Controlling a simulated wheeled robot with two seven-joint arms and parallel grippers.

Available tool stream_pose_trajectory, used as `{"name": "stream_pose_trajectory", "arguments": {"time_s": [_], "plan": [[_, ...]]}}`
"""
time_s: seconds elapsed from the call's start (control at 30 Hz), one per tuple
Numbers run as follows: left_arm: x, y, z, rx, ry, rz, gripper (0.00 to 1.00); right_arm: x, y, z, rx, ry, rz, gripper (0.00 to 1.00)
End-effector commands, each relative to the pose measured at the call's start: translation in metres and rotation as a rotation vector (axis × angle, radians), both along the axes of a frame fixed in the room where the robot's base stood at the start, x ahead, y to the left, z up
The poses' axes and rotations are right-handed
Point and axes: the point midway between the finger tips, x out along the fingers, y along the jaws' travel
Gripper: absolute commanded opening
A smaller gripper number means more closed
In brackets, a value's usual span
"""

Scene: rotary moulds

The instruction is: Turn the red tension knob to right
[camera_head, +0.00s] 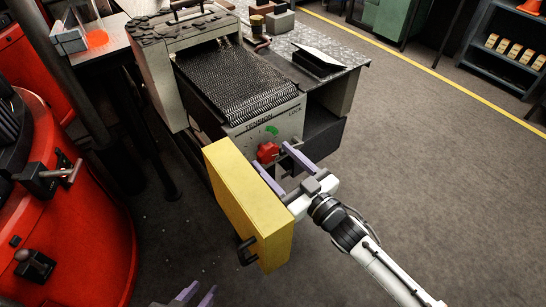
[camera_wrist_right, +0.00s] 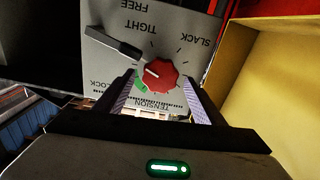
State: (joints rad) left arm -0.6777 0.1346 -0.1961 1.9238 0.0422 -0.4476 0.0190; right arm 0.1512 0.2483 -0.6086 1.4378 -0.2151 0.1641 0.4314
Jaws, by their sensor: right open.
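The red tension knob (camera_head: 267,152) sits on the grey front panel (camera_head: 282,122) of the machine, below a green mark (camera_head: 272,130). In the right wrist view the knob (camera_wrist_right: 160,75) shows a pale pointer line aimed left, near the green mark (camera_wrist_right: 140,84). The panel there reads FREE, TIGHT, SLACK, LOCK and TENSION, upside down. My right gripper (camera_head: 272,156) is open, with a purple finger on either side of the knob; whether they touch it I cannot tell. My left gripper (camera_head: 195,291) is at the bottom edge, fingers apart, with nothing visible between them.
A yellow door-like panel (camera_head: 248,205) with a black handle stands open just left of my right gripper. A dark lever (camera_wrist_right: 112,42) is beside the knob. A red machine (camera_head: 85,220) stands at the left. The floor at right is clear.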

Motion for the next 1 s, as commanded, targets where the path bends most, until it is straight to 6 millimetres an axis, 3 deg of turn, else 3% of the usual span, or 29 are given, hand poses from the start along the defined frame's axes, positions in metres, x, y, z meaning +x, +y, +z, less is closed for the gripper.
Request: {"name": "stream_pose_trajectory", "arguments": {"time_s": [0.43,0.7,1.0], "plan": [[-0.0037,0.0001,-0.0022,0.0,0.007,0.001,0.31,0.0113,0.0087,-0.0003,0.0,0.001,0.0,0.63],[-0.0049,0.0002,-0.0026,0.0,0.009,0.001,0.31,0.0111,0.0085,-0.0003,0.0,0.001,0.0,0.22],[-0.0049,0.0002,-0.0026,0.0,0.009,0.001,0.31,0.0109,0.0085,-0.0004,-0.031,-0.021,0.0,0.22]]}}
